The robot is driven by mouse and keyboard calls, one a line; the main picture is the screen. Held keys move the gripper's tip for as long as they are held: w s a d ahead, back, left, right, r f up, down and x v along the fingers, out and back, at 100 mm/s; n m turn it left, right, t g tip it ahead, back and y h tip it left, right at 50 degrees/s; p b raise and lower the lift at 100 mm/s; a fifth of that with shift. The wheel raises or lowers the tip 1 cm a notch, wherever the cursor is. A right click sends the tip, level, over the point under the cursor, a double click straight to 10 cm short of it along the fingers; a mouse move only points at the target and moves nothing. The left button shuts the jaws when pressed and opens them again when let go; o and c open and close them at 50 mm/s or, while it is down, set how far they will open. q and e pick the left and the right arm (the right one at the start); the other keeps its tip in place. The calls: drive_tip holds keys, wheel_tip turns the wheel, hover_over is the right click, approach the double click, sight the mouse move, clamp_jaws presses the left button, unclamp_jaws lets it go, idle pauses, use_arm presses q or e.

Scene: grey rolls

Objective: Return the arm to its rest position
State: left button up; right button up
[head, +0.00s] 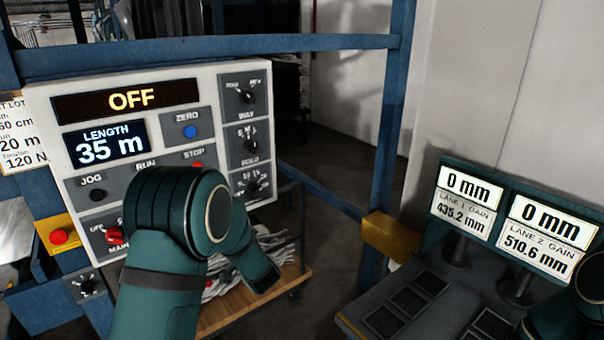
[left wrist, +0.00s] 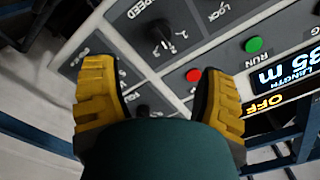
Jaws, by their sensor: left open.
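My left arm (head: 180,235) rises from the bottom of the head view and bends in front of the control panel (head: 225,85). It covers the panel's lower middle. My left gripper (left wrist: 155,68) shows in the left wrist view with its two yellow fingers spread apart and nothing between them. The panel face (left wrist: 135,40) appears beyond the fingers, turned over, with a red button (left wrist: 193,75) and a green button (left wrist: 253,45). The gripper cannot be made out in the head view. Part of my right arm (head: 565,318) shows at the lower right edge; its gripper is out of view.
The panel's display (head: 130,98) reads OFF and the length display (head: 105,145) reads 35 m. A blue frame post (head: 388,130) stands right of the panel. A wooden shelf (head: 235,308) is below. Two lane displays (head: 470,195) (head: 550,235) stand at right.

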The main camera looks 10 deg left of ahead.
use_arm(q)
drive_tip(key=s+d+f+g+h+b, duration=0.1)
drive_tip(key=s+d+f+h, duration=0.2)
drive_tip(key=f, duration=0.5)
drive_tip(key=s+d+f+h+b, duration=0.2)
drive_tip(key=d+f+h, duration=0.2)
drive_tip(key=f, duration=0.4)
drive_tip(key=s+d+f+g+h+b, duration=0.1)
drive_tip(key=s+d+f+h, duration=0.2)
drive_tip(key=f, duration=0.5)
drive_tip(key=s+d+f+g+h+b, duration=0.2)
drive_tip(key=s+d+f, duration=0.4)
drive_tip(key=s, duration=0.3)
drive_tip(key=s+d+f+g+h+b, duration=0.2)
drive_tip(key=s+d+f+g+h, duration=0.3)
drive_tip(key=s+d, duration=0.3)
drive_tip(key=shift+s+d+f+n+g+h, duration=0.25)
drive_tip(key=shift+s+f+n+h, duration=0.2)
drive_tip(key=shift+s, duration=0.7)
